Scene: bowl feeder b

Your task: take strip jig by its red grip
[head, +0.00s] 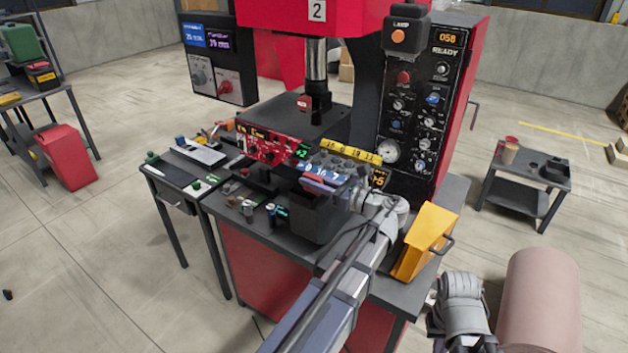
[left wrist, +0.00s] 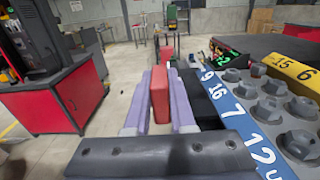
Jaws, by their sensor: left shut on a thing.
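The strip jig (head: 345,170) lies at the front of the press on the bench. My left gripper, also in the head view (head: 322,184), is shut on the red grip. My right gripper's fingers are not seen.
A red panel (head: 268,146) with lit displays sits left of the jig. A dark bin (head: 315,215) stands below the grip. A yellow box (head: 425,240) is on the bench's right corner. The press column with its control panel (head: 425,95) rises behind.

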